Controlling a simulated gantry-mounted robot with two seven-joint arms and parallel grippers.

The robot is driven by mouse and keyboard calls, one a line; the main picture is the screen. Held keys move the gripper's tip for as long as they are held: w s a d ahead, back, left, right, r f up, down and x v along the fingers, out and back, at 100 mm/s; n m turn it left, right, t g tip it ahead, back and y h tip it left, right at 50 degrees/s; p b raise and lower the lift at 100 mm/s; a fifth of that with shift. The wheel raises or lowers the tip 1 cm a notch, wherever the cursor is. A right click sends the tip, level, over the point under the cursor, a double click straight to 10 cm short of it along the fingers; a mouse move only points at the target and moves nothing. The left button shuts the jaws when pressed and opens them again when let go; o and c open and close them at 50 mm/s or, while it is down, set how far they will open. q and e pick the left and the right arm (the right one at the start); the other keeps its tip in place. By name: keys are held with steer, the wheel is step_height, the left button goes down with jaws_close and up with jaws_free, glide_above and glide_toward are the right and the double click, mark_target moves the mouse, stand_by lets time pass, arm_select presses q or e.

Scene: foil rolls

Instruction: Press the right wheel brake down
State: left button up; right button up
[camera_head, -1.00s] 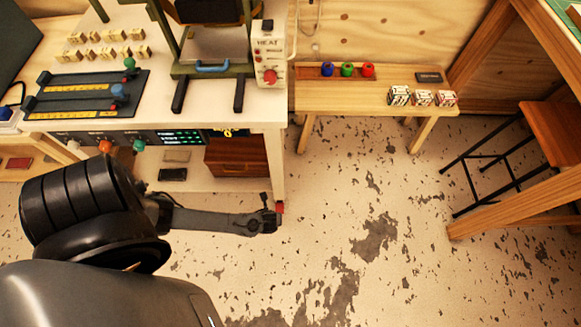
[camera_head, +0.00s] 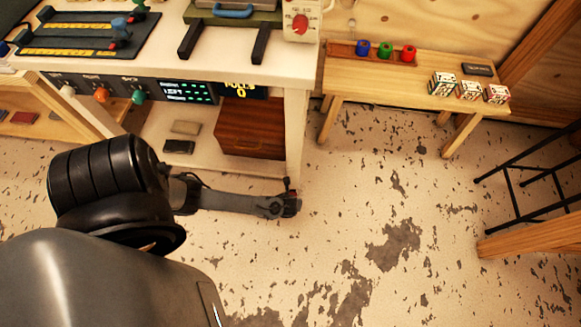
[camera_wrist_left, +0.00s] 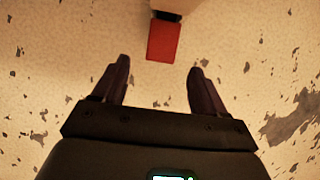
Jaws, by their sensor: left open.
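The right wheel brake is a red pedal (camera_wrist_left: 163,40) at the foot of a pale table leg, at the top middle of the left wrist view. It lies just ahead of my left gripper (camera_wrist_left: 158,75), in line with the gap between the two dark fingers. The fingers are apart and nothing is between them. In the head view my left gripper (camera_head: 286,203) is low at the foot of the table's right front leg (camera_head: 297,135). It hides most of the brake there. I cannot tell whether it touches the brake. My right gripper is not in view.
The white worktable (camera_head: 255,65) stands above, with a brown drawer box (camera_head: 255,130) on its lower shelf. A wooden bench (camera_head: 375,82) with coloured spools stands to the right. A black-legged stool (camera_head: 530,180) is at the far right. The speckled floor between is clear.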

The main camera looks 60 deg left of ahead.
arm_select(q)
steer(key=shift+b+x, duration=1.45)
steer(key=shift+x, duration=0.95)
steer(key=shift+w+d, duration=0.1)
